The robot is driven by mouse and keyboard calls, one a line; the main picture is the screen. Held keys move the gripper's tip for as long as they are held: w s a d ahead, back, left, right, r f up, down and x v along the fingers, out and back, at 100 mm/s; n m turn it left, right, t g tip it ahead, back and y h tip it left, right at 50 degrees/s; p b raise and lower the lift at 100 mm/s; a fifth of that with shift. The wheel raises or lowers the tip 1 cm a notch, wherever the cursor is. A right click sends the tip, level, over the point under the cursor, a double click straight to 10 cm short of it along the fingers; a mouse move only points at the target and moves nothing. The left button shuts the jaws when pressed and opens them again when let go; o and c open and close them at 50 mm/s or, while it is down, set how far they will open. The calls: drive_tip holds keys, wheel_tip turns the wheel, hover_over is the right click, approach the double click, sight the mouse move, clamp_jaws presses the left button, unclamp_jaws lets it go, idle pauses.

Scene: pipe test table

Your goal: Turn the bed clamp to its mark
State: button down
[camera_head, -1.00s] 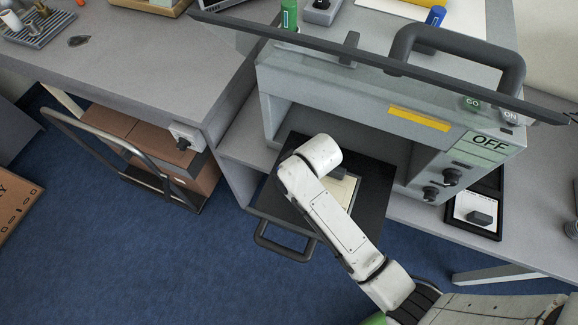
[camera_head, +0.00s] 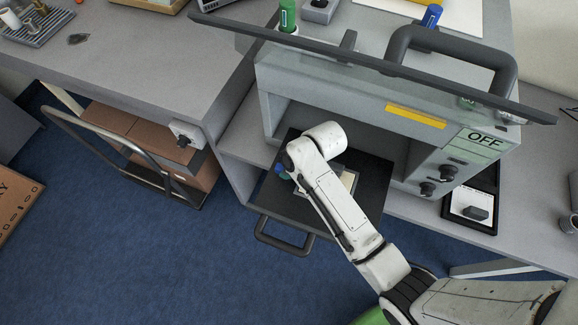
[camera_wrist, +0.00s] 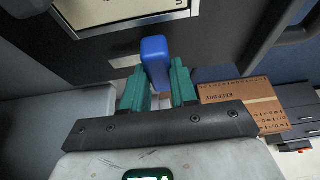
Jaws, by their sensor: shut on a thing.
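The bed clamp (camera_wrist: 155,55) shows as a blue, rounded lever in the wrist view. It lies between the green fingers of my gripper (camera_wrist: 159,82), which are shut on it. In the head view a small bit of blue (camera_head: 278,168) and green shows at the left of my wrist; the rest of the gripper is hidden by my arm. The clamp is at the dark pulled-out bed (camera_head: 370,192), beside a pale plate (camera_head: 348,180). The plate's edge also shows at the top of the wrist view (camera_wrist: 105,14).
The machine's raised lid (camera_head: 365,68) hangs over the bed. A panel reading OFF (camera_head: 485,140) and dark knobs (camera_head: 436,180) are at its right. The bed's handle (camera_head: 284,241) juts out in front. A cart with cardboard boxes (camera_head: 150,145) stands left. Blue floor is clear in front.

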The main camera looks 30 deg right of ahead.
drive_tip(key=shift+s+f, duration=0.25)
drive_tip(key=shift+f, duration=0.05)
drive_tip(key=c, duration=1.2)
unclamp_jaws()
drive_tip(key=shift+c, duration=0.2)
drive_tip(key=o, duration=0.4)
drive_tip(key=shift+w+r, duration=0.1)
drive_tip(key=shift+c, duration=0.2)
drive_tip(key=shift+d+r, duration=0.1)
drive_tip(key=shift+r, duration=0.4)
drive_tip(key=v, duration=0.9)
drive_tip(key=shift+r+b, duration=0.4)
drive_tip(key=shift+b, duration=0.05)
